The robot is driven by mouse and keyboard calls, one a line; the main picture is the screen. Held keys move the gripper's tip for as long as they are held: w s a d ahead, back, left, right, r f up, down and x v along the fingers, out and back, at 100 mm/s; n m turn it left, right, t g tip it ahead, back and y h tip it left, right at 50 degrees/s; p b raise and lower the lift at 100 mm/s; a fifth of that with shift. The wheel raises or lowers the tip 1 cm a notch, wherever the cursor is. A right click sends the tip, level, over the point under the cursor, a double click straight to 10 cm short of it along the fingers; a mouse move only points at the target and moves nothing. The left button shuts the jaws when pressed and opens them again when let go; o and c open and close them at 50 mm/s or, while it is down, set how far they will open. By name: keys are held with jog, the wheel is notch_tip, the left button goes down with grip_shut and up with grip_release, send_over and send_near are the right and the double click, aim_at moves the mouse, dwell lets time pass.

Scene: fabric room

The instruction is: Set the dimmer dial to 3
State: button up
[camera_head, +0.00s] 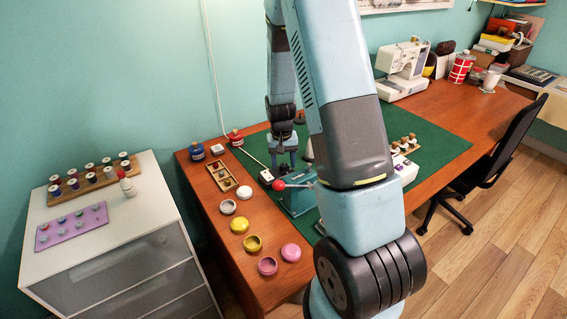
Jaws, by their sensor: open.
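My gripper (283,164) points down just to the right of the white box and behind the teal device. It is open, and nothing shows between its fingers. Whether it touches anything below cannot be told from this view.
The teal device (298,198) has a red-balled lever close to my gripper. Several round tins, including a yellow one (239,225), and a wooden tray (221,176) stand left. A green mat (437,149) and sewing machine (404,66) are right. My arm hides the table's middle.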

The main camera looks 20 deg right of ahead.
jog(key=shift+f, duration=0.25)
jog(key=shift+c, duration=0.4)
jog(key=c, duration=1)
jog(key=shift+o, duration=0.2)
